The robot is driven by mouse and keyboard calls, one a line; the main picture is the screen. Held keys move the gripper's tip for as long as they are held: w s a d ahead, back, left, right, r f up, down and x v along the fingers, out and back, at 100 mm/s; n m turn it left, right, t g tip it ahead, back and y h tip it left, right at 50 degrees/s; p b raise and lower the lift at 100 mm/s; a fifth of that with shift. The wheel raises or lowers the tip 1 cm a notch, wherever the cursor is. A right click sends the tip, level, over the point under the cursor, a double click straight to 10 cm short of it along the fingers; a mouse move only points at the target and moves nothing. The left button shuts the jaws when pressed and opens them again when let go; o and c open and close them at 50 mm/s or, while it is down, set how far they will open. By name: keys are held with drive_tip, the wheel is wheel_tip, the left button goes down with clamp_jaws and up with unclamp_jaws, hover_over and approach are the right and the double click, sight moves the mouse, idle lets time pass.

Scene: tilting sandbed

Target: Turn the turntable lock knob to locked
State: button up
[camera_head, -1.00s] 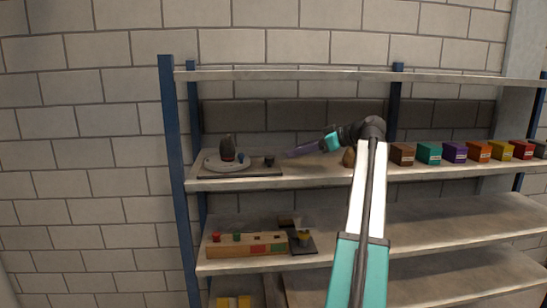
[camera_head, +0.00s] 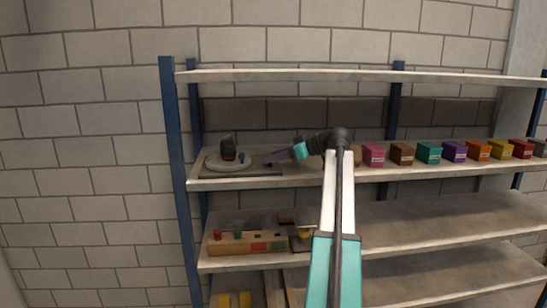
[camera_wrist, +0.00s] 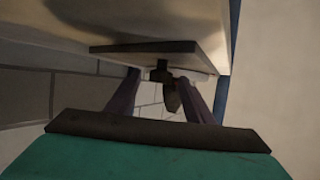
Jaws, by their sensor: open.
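The turntable (camera_head: 214,167) is a pale round disc on a dark base plate (camera_head: 240,173) at the left end of the upper shelf. A dark upright object (camera_head: 228,148) and a small blue piece (camera_head: 241,157) are on it. My gripper (camera_head: 266,160) reaches in from the right, over the plate's right end, and covers the lock knob in the head view. In the wrist view, the picture is upside down; the small dark knob (camera_wrist: 160,73) shows on the plate between the two open purple fingers (camera_wrist: 160,78). I cannot tell whether either finger touches it, nor its setting.
A blue post (camera_head: 172,150) stands left of the turntable. A wooden block (camera_head: 228,243) with red and green knobs is on the shelf below.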

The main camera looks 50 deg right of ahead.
drive_tip(key=c, duration=1)
drive_tip(key=shift+a, duration=0.15)
drive_tip(key=shift+c, duration=0.2)
